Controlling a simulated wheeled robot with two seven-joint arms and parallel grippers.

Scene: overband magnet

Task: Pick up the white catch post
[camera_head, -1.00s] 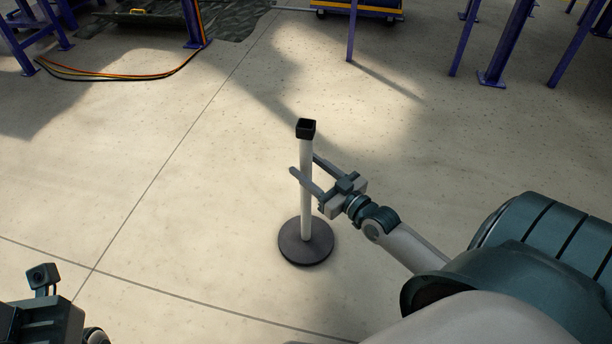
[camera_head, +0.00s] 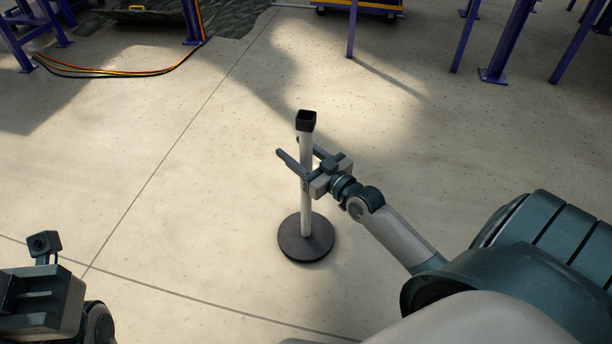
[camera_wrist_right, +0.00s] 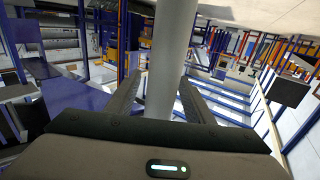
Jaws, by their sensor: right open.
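The white catch post (camera_head: 306,210) stands upright on the floor, with a black square cap (camera_head: 306,121) and a round dark base (camera_head: 306,239). My right gripper (camera_head: 289,151) is open, with its fingers on either side of the upper shaft, below the cap. In the right wrist view the pale shaft (camera_wrist_right: 167,55) passes between the two open fingers (camera_wrist_right: 158,92); whether either touches it I cannot tell. My left gripper is not clearly seen; only part of my left arm shows at the lower left of the head view.
The concrete floor (camera_head: 140,170) around the post is clear. Orange and black cables (camera_head: 120,73) lie on the floor at the upper left. Blue steel legs (camera_head: 508,45) stand at the upper right, and a wheeled cart (camera_head: 362,8) is at the top.

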